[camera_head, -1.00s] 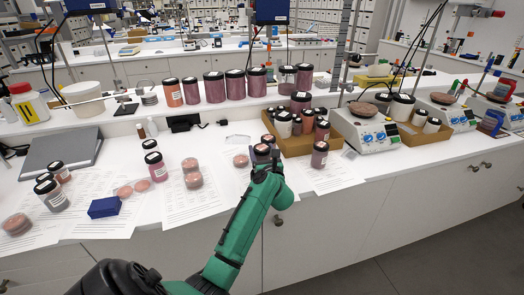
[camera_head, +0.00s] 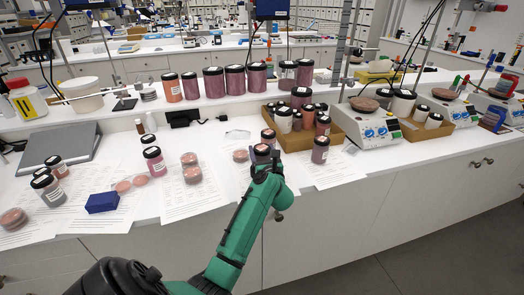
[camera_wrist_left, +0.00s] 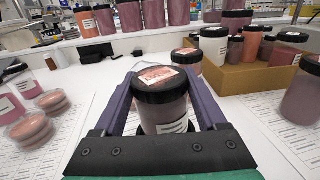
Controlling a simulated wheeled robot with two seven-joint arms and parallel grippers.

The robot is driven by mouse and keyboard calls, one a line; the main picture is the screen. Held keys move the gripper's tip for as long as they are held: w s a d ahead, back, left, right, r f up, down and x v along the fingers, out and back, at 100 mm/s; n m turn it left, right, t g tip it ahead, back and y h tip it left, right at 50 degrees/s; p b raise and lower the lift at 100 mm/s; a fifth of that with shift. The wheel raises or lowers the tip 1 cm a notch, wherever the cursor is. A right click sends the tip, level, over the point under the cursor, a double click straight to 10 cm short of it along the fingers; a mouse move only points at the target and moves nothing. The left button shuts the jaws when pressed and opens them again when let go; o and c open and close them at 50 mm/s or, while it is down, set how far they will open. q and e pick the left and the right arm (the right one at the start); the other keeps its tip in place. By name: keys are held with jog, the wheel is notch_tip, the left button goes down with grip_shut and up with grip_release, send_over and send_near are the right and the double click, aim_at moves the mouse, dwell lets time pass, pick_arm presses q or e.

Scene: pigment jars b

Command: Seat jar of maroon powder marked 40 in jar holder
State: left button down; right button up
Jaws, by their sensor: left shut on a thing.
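My left gripper (camera_wrist_left: 160,110) is shut on a black-lidded jar of dull maroon powder (camera_wrist_left: 165,109), upright between the two fingers in the left wrist view. A label is on its lid and another on its side; I cannot read the number. In the head view the left gripper (camera_head: 264,160) is over the front bench, and the held jar's lid (camera_head: 262,149) shows at its tip. A dark edge shows around the jar's base in the wrist view, but I cannot tell whether it is the jar holder. The holder is not clearly identifiable. My right gripper is out of view.
A similar jar (camera_head: 268,136) stands just behind the held one, and another (camera_head: 320,150) stands to the right. A cardboard tray (camera_head: 344,135) of jars lies behind right, beside a balance (camera_head: 372,128). Stacked pink dishes (camera_head: 192,173) and a blue box (camera_head: 102,203) are at left.

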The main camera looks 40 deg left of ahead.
pick_arm(q)
jog(key=shift+f, duration=0.35)
grip_release()
jog(key=b+v, duration=0.3)
jog(key=v, duration=1.1)
jog(key=shift+s+d+b, duration=0.2)
jog(key=shift+b, duration=0.1)
jog(key=shift+r, duration=0.1)
